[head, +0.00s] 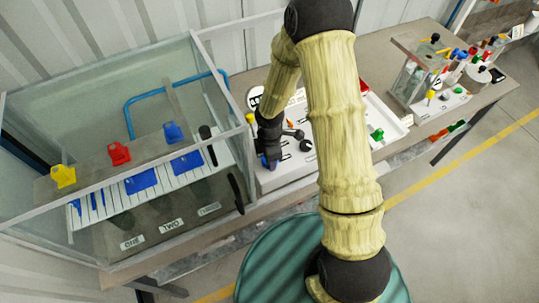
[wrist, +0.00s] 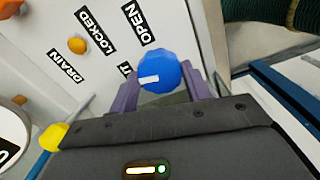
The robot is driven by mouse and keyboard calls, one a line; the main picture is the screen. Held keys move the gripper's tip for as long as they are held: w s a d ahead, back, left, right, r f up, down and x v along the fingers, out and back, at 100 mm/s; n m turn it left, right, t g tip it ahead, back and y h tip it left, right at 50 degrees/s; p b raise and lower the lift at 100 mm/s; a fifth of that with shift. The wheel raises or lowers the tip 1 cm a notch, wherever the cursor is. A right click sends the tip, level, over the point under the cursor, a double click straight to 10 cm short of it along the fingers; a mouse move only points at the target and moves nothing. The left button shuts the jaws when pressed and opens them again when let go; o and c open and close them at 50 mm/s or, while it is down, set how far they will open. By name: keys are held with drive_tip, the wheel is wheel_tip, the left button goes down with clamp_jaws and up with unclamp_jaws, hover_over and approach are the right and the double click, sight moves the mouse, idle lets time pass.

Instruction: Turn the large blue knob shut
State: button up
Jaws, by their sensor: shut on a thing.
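The large blue knob (wrist: 160,68) is on a white panel (wrist: 60,28) in the wrist view, with a short white mark on its face. The mark points to the picture's left, towards a label (wrist: 125,69) partly hidden by a finger. An OPEN label (wrist: 154,27) sits above the knob. My gripper (wrist: 163,88) has its two purple-grey fingers on either side of the knob, shut on it. In the head view, my gripper (head: 269,158) reaches down to the white panel's left part and covers most of the knob.
A glass-walled tank (head: 120,75) with yellow, red and blue valves stands at the left, close to my gripper. An orange knob (wrist: 77,45) with LOCKED and DRAIN labels is near the blue knob. A yellow part (wrist: 52,137) shows at lower left. Another apparatus (head: 440,90) stands at the right.

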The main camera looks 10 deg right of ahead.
drive_tip(key=shift+w+n, duration=0.1)
drive_tip(key=shift+n, duration=1.1)
drive_tip(key=o, duration=1)
drive_tip(key=shift+r, duration=0.1)
wheel_tip(320, 180, up, 17)
drive_tip(key=shift+r+p, duration=0.15)
drive_tip(key=shift+p, duration=0.35)
